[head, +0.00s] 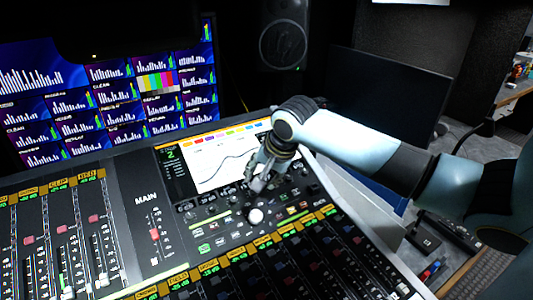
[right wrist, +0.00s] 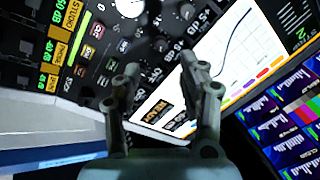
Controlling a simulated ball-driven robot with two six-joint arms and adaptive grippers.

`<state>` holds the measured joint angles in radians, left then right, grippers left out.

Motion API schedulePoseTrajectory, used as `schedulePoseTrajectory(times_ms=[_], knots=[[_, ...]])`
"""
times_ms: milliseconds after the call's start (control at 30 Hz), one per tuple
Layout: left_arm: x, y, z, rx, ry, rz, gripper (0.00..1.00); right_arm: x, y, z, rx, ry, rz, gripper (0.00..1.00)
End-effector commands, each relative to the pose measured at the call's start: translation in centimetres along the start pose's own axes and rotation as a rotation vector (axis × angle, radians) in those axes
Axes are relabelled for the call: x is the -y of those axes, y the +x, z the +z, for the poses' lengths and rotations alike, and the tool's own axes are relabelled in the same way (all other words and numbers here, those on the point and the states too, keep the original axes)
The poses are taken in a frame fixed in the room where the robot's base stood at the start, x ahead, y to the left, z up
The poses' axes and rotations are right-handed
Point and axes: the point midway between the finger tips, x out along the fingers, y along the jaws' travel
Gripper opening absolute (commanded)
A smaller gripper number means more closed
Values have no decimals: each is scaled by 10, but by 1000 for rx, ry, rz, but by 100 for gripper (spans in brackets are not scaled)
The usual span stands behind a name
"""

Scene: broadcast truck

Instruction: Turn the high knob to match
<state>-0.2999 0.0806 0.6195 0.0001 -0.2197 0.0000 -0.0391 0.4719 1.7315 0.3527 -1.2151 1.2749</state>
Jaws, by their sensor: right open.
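The mixing console (head: 140,185) carries a lit screen (head: 215,160) with a curve on it. A row of small dark knobs (head: 211,209) sits along the screen's lower edge. A larger white-topped knob (head: 256,216) stands just below. My right gripper (head: 259,186) is over this knob area, near the screen's lower right. In the right wrist view my right gripper (right wrist: 158,72) is open with nothing between its fingers. Small dark knobs (right wrist: 161,45) and the white knob (right wrist: 130,7) lie beyond the fingertips. I cannot tell which knob is the high one. My left gripper is out of view.
Faders (head: 154,234) and lit buttons cover the rest of the console. A wall of monitors (head: 100,95) stands at the back left, a speaker (head: 284,35) behind. A dark monitor (head: 385,95) stands right of the console. A keyboard (head: 480,277) lies at lower right.

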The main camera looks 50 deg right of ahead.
Motion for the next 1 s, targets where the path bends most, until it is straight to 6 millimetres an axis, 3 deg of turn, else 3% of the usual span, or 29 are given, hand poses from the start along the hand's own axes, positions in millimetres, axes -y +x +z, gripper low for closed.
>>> schedulePoseTrajectory(times_ms=[100, 300, 1000], knots=[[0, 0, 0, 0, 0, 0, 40, 0, -23, -1, -2, -4, 0, 42], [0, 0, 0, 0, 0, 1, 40, 0, -41, 0, 1, 0, 0, 42], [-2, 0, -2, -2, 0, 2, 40, 0, -42, 1, 1, 0, 1, 42]])
